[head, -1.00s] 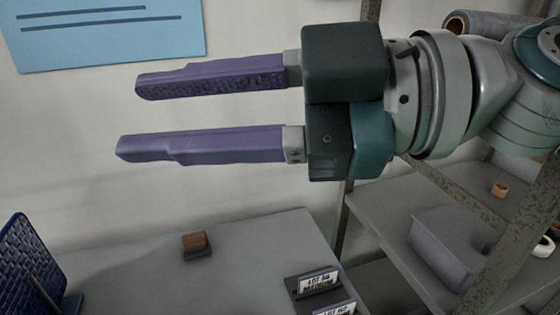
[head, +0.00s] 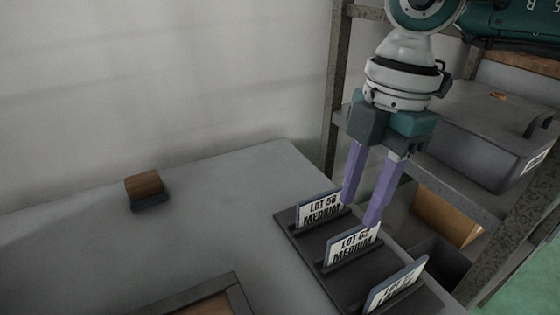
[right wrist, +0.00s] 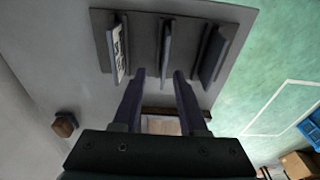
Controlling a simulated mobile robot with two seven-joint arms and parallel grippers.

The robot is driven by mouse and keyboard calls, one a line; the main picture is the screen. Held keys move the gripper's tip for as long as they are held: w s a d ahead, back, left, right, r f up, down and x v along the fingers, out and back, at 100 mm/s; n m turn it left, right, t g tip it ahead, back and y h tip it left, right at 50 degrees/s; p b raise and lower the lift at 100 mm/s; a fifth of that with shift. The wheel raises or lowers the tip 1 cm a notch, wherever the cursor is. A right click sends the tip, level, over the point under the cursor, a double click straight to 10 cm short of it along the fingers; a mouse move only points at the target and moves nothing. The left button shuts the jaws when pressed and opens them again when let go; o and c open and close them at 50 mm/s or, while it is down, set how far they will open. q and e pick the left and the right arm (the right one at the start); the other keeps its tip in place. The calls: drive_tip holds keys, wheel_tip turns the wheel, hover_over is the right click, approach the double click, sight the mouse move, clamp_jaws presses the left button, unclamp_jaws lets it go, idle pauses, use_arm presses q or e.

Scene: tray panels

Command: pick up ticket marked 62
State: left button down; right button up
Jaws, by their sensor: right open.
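The ticket marked LOT 62 MEDIUM (head: 350,246) stands upright in the middle slot of a dark rack (head: 318,262). In the right wrist view the middle ticket (right wrist: 166,48) shows nearly edge-on, just beyond the fingertips. My right gripper (head: 360,212) is open and empty, its purple fingers pointing down above the rack, close over the LOT 62 ticket. In the right wrist view the fingertips (right wrist: 158,73) lie one on each side of the middle ticket's line. I cannot tell whether they touch it. My left gripper is not in view.
The LOT 58 ticket (head: 319,210) stands behind and a third ticket (head: 396,286), its number hard to read, in front. A small brown-topped block (head: 146,186) sits on the grey table. A shelf with a grey bin (head: 490,135) is at right. The table's left is mostly clear.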

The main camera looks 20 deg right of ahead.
sight(357, 227)
drive_tip(key=f, duration=0.3)
drive_tip(key=f+b, duration=0.1)
drive_tip(key=f, duration=0.1)
drive_tip(key=shift+s+a, duration=0.15)
drive_tip(key=shift+s, duration=0.25)
drive_tip(key=shift+f, duration=0.1)
drive_tip(key=shift+f, duration=0.25)
clamp_jaws()
idle(0.6)
